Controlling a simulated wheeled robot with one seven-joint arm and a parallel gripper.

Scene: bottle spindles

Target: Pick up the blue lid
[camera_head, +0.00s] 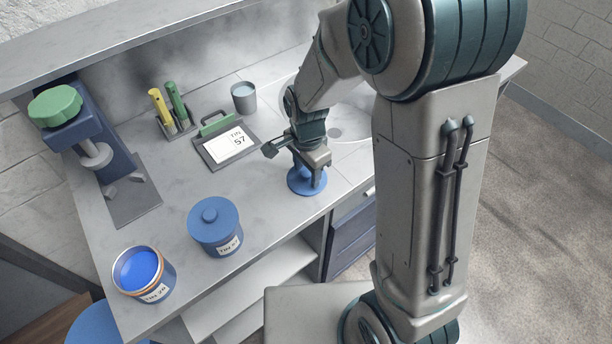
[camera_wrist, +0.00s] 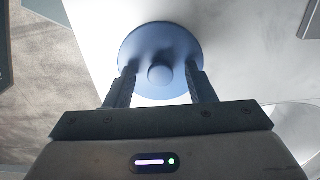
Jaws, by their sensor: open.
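The blue lid (camera_head: 303,187) is a round disc with a knob on top, lying on the grey counter near its front edge. My gripper (camera_head: 311,176) is right above it, pointing down, and hides part of it in the head view. In the wrist view the blue lid (camera_wrist: 160,50) shows with its round knob between my two fingers (camera_wrist: 160,82). The fingers are open, one on each side of the knob, with a visible gap to it. I cannot tell how far the fingertips are above the disc.
A blue lidded jar (camera_head: 215,226) and an open jar of blue contents (camera_head: 143,274) stand left on the counter (camera_head: 262,222). Behind are a tablet stand (camera_head: 228,145), a grey cup (camera_head: 244,98), a holder with yellow and green tools (camera_head: 172,112), and a green-knobbed device (camera_head: 57,106).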

